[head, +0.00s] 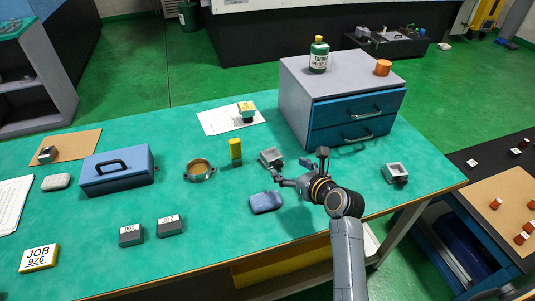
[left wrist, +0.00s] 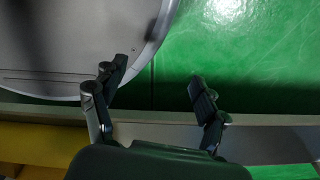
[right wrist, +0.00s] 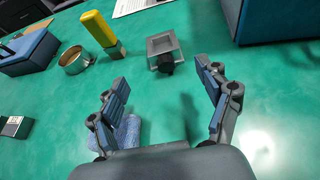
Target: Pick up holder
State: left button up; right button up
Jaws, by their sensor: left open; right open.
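A grey square holder (head: 270,157) with a recessed top and a dark round knob lies on the green table. It also shows in the right wrist view (right wrist: 160,45), beyond and between my fingertips. My right gripper (head: 301,169) is open and empty, just to the right of this holder in the head view and apart from it. Its spread fingers also show in the right wrist view (right wrist: 163,80). A similar grey square piece (head: 396,171) stands farther right on the table. My left gripper (left wrist: 158,75) is open and empty in its wrist view, away from the holder.
A blue-grey cloth (head: 265,202) lies near my right gripper. A yellow block (head: 235,148) and a brass ring (head: 199,170) stand left of the holder. A drawer cabinet (head: 293,98) stands behind. A blue box (head: 117,172) is farther left.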

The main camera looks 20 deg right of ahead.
aim_at(278, 162)
jog(key=x, duration=0.5)
jog(key=shift+w+a+f+b, duration=0.1)
jog(key=shift+w+b, duration=0.2)
jog(key=shift+w+f, duration=0.15)
jog(key=shift+w, duration=0.15)
jog(key=shift+w+a+f, duration=0.15)
jog(key=shift+w+f, duration=0.05)
jog(key=shift+w, duration=0.35)
jog(key=x, duration=0.4)
jog(key=shift+w+f+b, duration=0.1)
jog(key=shift+b, duration=0.25)
pick_arm(q)
jog(key=shift+s+f, duration=0.75)
jog(key=shift+s, duration=0.35)
pick_arm(e)
jog(key=c, duration=1.3)
